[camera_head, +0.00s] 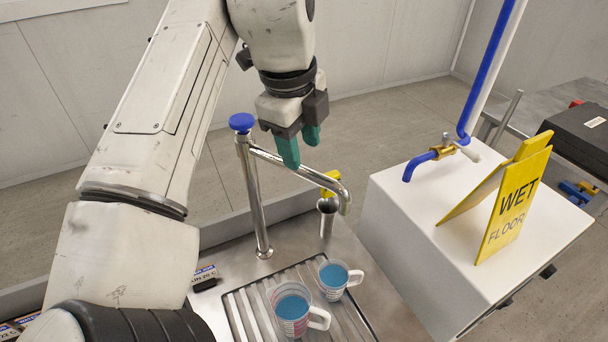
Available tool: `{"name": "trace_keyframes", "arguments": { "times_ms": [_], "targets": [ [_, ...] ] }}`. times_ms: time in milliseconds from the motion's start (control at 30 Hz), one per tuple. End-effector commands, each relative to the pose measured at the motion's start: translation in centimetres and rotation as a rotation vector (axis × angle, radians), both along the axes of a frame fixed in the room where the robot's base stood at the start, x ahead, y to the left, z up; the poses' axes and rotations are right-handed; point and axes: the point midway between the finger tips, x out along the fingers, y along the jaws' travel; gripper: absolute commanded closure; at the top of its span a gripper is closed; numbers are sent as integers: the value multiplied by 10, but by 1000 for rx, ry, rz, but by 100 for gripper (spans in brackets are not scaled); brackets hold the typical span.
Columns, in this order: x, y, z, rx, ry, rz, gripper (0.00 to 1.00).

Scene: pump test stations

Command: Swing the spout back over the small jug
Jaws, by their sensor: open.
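The chrome spout (300,165) reaches right from an upright post (257,205) with a blue knob (242,122) on top. Its bent-down end (345,203) is beyond the jugs, near the sink's back edge. The small jug (336,290), holding blue liquid, stands on the ribbed drain tray, below the spout end in the picture. A larger jug (293,322) with blue liquid stands in front of it, to the left. My gripper (301,153) has green fingertips, open and empty, close above the spout in the picture. I cannot tell whether they touch it.
A metal pipe with a yellow part (332,180) stands just behind the spout end. At right, a white cabinet (400,235) carries a yellow wet-floor sign (510,205) and a blue tap (420,162). A small label block (204,276) lies left of the post.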

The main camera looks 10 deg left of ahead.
Motion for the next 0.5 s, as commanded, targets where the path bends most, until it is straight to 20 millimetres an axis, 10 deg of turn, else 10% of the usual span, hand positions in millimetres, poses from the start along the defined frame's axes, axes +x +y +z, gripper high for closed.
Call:
{"name": "trace_keyframes", "arguments": {
  "times_ms": [500],
  "targets": [
    [9,-4,-50,0,-1,1,53]
  ]
}}
